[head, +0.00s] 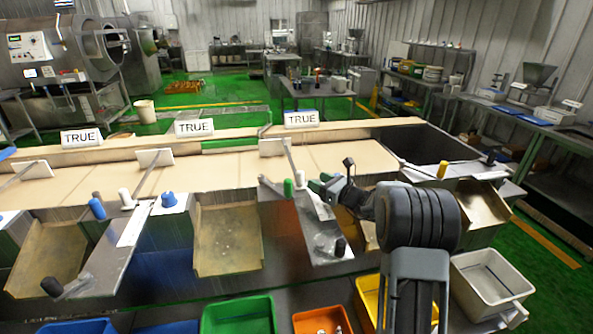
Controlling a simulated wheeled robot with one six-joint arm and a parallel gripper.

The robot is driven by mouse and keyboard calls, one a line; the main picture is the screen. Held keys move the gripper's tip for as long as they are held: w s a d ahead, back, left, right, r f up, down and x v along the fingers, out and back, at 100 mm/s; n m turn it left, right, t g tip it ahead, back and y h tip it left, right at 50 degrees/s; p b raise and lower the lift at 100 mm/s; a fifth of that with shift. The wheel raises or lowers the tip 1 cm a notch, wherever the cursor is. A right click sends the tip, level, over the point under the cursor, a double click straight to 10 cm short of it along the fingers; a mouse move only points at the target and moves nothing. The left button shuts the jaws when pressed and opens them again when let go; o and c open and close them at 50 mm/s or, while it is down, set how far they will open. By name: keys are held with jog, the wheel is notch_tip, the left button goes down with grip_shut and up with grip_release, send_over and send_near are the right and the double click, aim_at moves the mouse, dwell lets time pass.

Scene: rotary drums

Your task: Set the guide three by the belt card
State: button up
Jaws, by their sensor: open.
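A tan belt (225,166) runs left to right along the metal bench. White cards reading TRUE stand along its far side: the left card (81,138), the middle card (194,127) and the right card (301,119). Pale guide plates on thin arms reach over the belt: a left guide (30,168), a middle guide (154,157) and a right guide (273,147) near the right card. My gripper (318,186) is open, low over the near edge by the right guide's arm, close to a green peg (288,187). My arm hides part of the bench there; contact is unclear.
A blue knob (169,199) and a yellow peg (442,170) stand on the near ledge. Below are a green bin (238,302), an orange bin and a white bin (491,281). A dark open trough (425,145) lies at the belt's right end.

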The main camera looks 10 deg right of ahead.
aim_at(297, 171)
jog(key=p+x, duration=0.2)
jog(key=x, duration=0.8)
jog(key=shift+w+a, duration=0.15)
jog(key=shift+c, duration=0.2)
grip_shut()
